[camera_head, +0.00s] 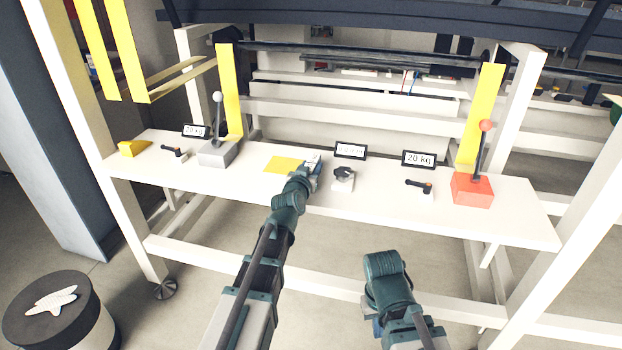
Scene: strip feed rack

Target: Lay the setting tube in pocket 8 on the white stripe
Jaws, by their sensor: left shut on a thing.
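My left gripper (313,166) is over the white bench (235,183), between a yellow patch (281,164) and a small white block with a dark knob (343,175). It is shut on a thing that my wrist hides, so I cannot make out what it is. My right arm is low in front of the bench, and its gripper (375,326) is mostly hidden behind its own links. I cannot make out a setting tube, numbered pockets or a separate white stripe.
On the bench stand a grey lever box (216,152), a red lever box (471,189), small dark handles (419,187), a yellow wedge (133,148) and several signs (419,159). Yellow posts (481,115) rise behind. A round dark-topped stool (48,312) is at lower left.

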